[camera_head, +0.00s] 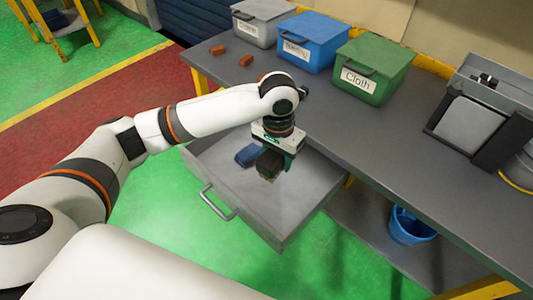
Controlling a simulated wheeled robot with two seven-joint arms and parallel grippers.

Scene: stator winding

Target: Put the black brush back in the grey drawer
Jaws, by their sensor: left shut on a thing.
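The grey drawer (292,211) is pulled open below the table edge. My left gripper (272,152) is over the drawer, pointing down, and is shut on the black brush (269,164). The brush is over or inside the drawer; I cannot tell whether it touches the drawer floor. A blue block-like object (249,155) lies in the drawer just left of the brush. The gripper's fingers partly hide the brush. My right gripper is not in view.
On the grey table (412,163) stand labelled grey (262,28), blue (310,50) and green (374,78) bins. Brown blocks (246,60) lie near the grey bin. A grey machine (478,120) stands at right. A blue bucket (409,226) is below the table.

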